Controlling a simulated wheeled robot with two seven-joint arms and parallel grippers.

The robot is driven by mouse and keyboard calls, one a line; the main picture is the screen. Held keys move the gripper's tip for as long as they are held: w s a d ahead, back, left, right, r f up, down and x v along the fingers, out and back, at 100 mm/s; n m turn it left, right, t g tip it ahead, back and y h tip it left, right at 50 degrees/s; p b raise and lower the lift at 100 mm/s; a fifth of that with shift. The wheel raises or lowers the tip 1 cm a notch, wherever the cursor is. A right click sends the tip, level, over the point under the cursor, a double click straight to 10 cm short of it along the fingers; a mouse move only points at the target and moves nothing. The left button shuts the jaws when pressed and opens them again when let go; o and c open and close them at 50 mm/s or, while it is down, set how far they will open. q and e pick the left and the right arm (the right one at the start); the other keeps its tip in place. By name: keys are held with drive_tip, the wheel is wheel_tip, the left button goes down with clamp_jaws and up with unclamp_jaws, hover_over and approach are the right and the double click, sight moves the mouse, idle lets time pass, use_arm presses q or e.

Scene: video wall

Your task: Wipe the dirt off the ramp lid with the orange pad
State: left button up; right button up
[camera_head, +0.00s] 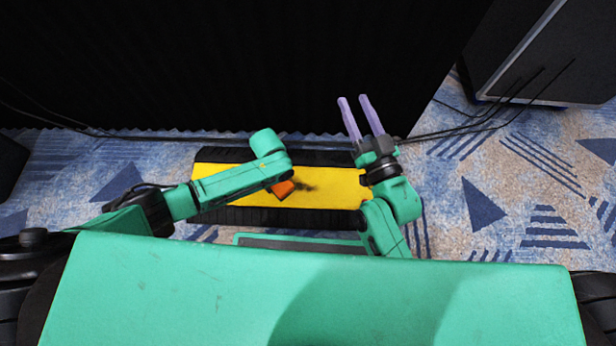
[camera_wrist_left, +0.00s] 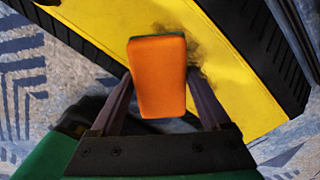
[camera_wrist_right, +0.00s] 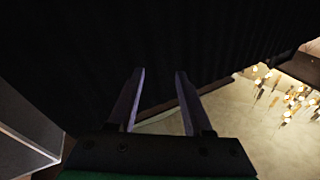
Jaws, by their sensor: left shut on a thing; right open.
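The ramp lid (camera_head: 222,178) is a long yellow panel lying between black ramp sides on the floor. A dark smudge of dirt (camera_head: 308,186) lies near the middle of the lid, and it also shows in the left wrist view (camera_wrist_left: 206,45). The orange pad (camera_wrist_left: 158,78) is between the fingers of my left gripper (camera_wrist_left: 160,98), which is shut on it. In the head view the pad (camera_head: 284,188) shows over the lid, just left of the dirt; I cannot tell if it touches. My right gripper (camera_head: 355,118) is open and empty, its purple fingers pointing up past the lid's right end.
A black pleated curtain (camera_head: 230,65) stands behind the ramp. Black cables (camera_head: 440,133) run along the floor to a dark speaker-like box (camera_head: 550,55) at the right. Blue patterned carpet (camera_head: 530,190) is clear at the right.

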use_arm(q)
drive_tip(key=shift+r+p, duration=0.55)
drive_tip(key=shift+p, duration=0.05)
drive_tip(key=shift+r+p, duration=0.25)
drive_tip(key=shift+p, duration=0.1)
drive_tip(key=shift+r, duration=0.2)
use_arm(e)
drive_tip(key=s+f+g, duration=0.3)
drive_tip(key=s+f, duration=0.2)
drive_tip(key=f, duration=0.3)
drive_tip(key=s+a+f+g+h, duration=0.1)
drive_tip(key=s+f+g, duration=0.2)
drive_tip(key=s+f, duration=0.3)
drive_tip(key=shift+f+m, duration=0.4)
drive_tip(key=shift+f, duration=0.6)
